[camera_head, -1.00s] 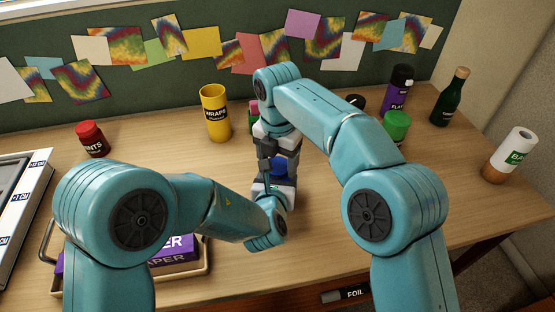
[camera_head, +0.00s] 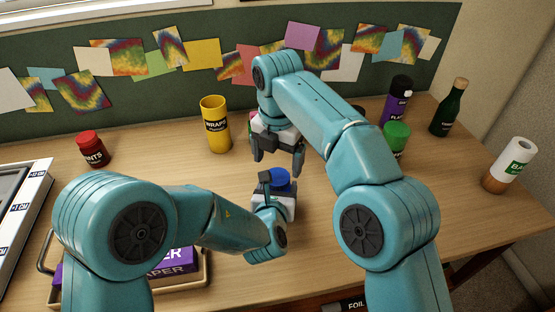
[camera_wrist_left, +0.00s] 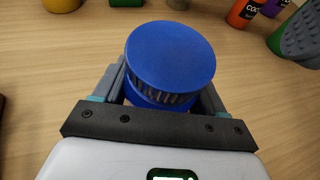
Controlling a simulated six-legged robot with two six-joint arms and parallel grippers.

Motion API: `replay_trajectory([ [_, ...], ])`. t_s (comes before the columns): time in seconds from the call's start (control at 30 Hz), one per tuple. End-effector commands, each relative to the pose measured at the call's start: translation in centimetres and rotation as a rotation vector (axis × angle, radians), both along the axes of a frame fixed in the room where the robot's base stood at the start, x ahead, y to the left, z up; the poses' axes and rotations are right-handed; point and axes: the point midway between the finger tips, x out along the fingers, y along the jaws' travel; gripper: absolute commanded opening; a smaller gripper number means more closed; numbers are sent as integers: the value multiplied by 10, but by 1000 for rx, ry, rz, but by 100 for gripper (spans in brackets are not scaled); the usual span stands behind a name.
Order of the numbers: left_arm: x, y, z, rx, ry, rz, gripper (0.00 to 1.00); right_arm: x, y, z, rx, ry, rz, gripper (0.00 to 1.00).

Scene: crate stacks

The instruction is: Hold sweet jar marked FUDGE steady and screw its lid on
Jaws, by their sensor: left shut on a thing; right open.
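The sweet jar (camera_wrist_left: 165,99) stands upright in my left gripper (camera_head: 278,197), with its blue lid (camera_head: 279,179) on top. In the left wrist view the lid (camera_wrist_left: 170,52) lies flat over a ribbed band, with more blue below it. The left gripper's fingers (camera_wrist_left: 163,95) close on the jar's sides. The jar's lower part is hidden, and no FUDGE marking is readable. My right gripper (camera_head: 278,163) is open and empty, pointing down just above and behind the lid, apart from it.
A yellow WRAPS tin (camera_head: 216,127) and a red jar (camera_head: 92,150) stand at the back left. A green-lidded container (camera_head: 396,138), a purple bottle (camera_head: 397,100), a dark green bottle (camera_head: 449,108) and a white roll-like container (camera_head: 511,165) stand right. A wire tray (camera_head: 205,275) is at front left.

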Motion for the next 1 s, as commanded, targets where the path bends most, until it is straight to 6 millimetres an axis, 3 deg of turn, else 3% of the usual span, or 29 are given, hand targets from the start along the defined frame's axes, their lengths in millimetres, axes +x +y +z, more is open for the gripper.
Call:
replay_trajectory([
  [0.13, 0, 0, 1, 0, -2, 0, 0, -3, -2, 2, -10, 16, 67, 87],
  [0.3, 0, 0, 1, 0, -2, 0, 0, -3, -8, 28, -11, 18, 259, 87],
  [0.43, 0, 0, 1, 0, -2, 0, 0, -1, -4, 37, -5, 3, 300, 87],
  [1.0, 0, 0, 1, 0, -2, 0, 0, 0, 0, 24, -7, 3, 300, 87],
])
